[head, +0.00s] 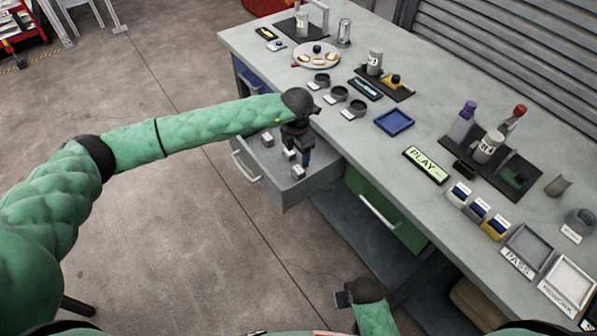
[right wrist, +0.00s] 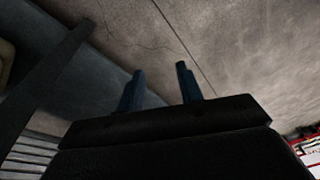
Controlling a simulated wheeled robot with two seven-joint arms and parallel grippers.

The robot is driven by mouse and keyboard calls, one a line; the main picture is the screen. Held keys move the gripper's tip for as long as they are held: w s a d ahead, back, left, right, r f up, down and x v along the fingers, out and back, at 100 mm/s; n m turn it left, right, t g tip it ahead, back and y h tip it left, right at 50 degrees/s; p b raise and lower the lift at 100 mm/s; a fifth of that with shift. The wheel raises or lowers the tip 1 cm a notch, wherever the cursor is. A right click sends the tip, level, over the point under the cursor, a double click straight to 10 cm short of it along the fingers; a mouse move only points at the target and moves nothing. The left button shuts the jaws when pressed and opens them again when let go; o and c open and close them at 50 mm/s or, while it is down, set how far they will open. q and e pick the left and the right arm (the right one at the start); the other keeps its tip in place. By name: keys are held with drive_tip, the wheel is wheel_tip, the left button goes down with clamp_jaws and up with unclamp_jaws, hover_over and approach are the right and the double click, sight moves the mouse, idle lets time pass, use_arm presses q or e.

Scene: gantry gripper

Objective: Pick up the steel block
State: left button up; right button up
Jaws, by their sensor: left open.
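Several small steel blocks lie in an open grey drawer (head: 270,177) in the head view. One block (head: 267,139) lies at the left, another (head: 290,155) near the middle, and another (head: 298,172) towards the drawer's front. My left gripper (head: 299,152) points down into the drawer, open, with its fingers close to the middle block. I cannot tell whether it touches that block, and the gripper hides part of the drawer behind it. My right gripper (head: 342,298) is low at the bottom of the head view; in the right wrist view its fingers (right wrist: 160,75) are apart and empty.
A green drawer front (head: 385,208) is beside the open drawer. The floor at left is mostly clear.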

sight(298, 169)
use_arm(q)
drive_tip(key=f+b, duration=0.1)
drive_tip(key=w+f+b, duration=0.1)
drive_tip(key=f, duration=0.1)
drive_tip(key=shift+f, duration=0.15)
drive_tip(key=shift+f+b, duration=0.75)
drive_tip(key=shift+b, duration=0.1)
drive_tip(key=shift+f, duration=0.2)
drive_tip(key=shift+w+f+p, duration=0.15)
drive_tip(key=shift+f+p, duration=0.2)
drive_tip(key=shift+f, duration=0.95)
drive_tip(key=shift+f+p, duration=0.45)
drive_tip(key=shift+p, duration=0.1)
use_arm(e)
wheel_tip(298, 169, up, 17)
drive_tip(key=s+d, duration=0.1)
drive_tip(key=s, duration=0.1)
use_arm(q)
drive_tip(key=f, duration=0.2)
drive_tip(key=f+p, duration=0.1)
drive_tip(key=shift+w+d+f, duration=0.15)
drive_tip(key=shift+w+f, duration=0.05)
drive_tip(key=shift+f, duration=0.2)
use_arm(e)
wheel_tip(298, 169, down, 6)
drive_tip(key=w, duration=0.1)
drive_tip(key=shift+w+f, duration=0.15)
drive_tip(key=shift+f, duration=0.1)
use_arm(q)
drive_tip(key=c, duration=1.4)
